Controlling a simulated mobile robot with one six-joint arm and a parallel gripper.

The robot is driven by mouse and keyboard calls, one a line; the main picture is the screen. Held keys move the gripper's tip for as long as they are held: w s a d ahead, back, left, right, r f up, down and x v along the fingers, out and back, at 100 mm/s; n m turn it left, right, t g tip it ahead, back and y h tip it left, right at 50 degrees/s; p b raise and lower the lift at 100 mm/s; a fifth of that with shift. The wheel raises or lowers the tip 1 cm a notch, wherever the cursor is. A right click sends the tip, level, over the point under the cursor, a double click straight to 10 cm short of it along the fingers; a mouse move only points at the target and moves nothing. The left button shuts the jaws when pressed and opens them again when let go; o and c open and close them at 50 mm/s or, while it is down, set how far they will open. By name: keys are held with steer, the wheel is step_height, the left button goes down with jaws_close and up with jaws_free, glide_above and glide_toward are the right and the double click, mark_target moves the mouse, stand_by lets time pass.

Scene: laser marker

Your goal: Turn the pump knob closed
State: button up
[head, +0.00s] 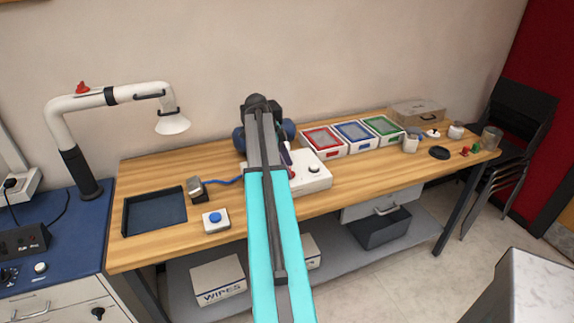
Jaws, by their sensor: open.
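I cannot tell whether this is the pump knob. A black control box (22,240) on the blue bench at the left has small red parts, and knobs sit below it. My arm reaches from the bottom middle over the wooden bench and covers the left part of the white box. My gripper's fingers are hidden behind the arm, so I see no contact with any knob.
The wooden bench (345,202) holds a blue button box (215,220), a dark tray (154,212) and red, blue and green framed trays (324,143). A white extraction arm (62,128) with a red handle stands at the left. Boxes lie on the lower shelf.

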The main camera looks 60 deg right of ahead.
steer(key=shift+f, duration=0.1)
steer(key=shift+c, duration=0.3)
steer(key=c, duration=1)
steer(key=shift+s, duration=0.1)
